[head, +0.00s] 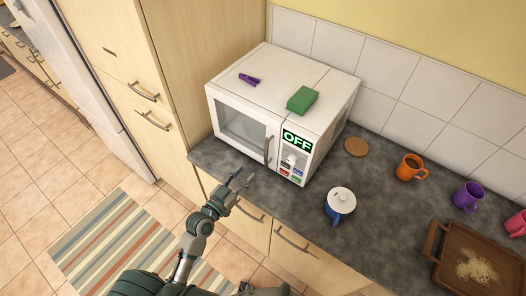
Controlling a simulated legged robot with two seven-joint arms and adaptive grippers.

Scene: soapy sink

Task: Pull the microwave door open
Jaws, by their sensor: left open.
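The white microwave (300,92) stands on the dark counter against the tiled wall, with a panel that reads OFF. Its door (238,122) looks shut, with a dark window and an upright handle (269,149) at the door's right edge. My left gripper (244,177) is open and empty in front of the microwave, near the counter's front edge. It is a little below and left of the handle in the picture and looks apart from it. My right gripper is not in view.
A purple clip (249,80) and a green block (302,99) lie on top of the microwave.

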